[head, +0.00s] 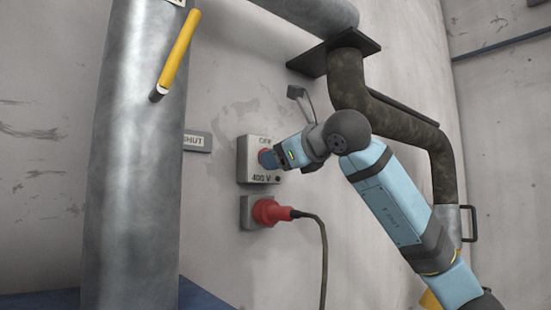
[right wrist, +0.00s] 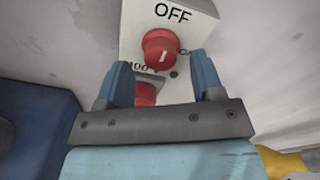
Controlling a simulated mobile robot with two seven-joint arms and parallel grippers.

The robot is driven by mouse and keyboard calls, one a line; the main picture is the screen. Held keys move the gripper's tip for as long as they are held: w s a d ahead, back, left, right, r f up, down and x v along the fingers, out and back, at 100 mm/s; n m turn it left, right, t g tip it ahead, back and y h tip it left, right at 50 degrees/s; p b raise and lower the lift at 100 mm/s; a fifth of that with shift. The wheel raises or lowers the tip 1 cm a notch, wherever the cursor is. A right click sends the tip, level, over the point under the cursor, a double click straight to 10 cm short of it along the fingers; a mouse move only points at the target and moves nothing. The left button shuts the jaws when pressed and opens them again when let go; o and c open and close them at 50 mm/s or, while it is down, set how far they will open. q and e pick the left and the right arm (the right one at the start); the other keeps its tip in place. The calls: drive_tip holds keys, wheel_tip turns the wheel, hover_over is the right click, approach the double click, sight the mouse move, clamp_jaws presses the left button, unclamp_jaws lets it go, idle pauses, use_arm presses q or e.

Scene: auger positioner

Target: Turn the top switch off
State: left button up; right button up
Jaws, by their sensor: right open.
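The top switch is a red round knob (right wrist: 160,47) with a white mark, on a pale grey box (head: 246,160) on the wall. In the right wrist view, "OFF" is above the knob and the mark is close to upright, leaning slightly. My right gripper (right wrist: 160,64) is open, with one blue finger to each side of the knob's lower part; I cannot tell whether they touch it. In the head view, my right gripper (head: 271,158) is at the box face and hides most of the knob. My left gripper is not in view.
Below is a socket box (head: 247,212) with a red plug (head: 270,212) and a hanging dark cable (head: 323,250). A large metal pipe (head: 135,160) with a yellow handle (head: 178,50) stands left. A dark bent pipe (head: 348,85) runs above right.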

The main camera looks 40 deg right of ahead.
drive_tip(key=s+d+b, duration=0.1)
drive_tip(key=s+b, duration=0.1)
drive_tip(key=s, duration=1)
drive_tip(key=shift+r, duration=0.4)
drive_tip(key=shift+w, duration=0.1)
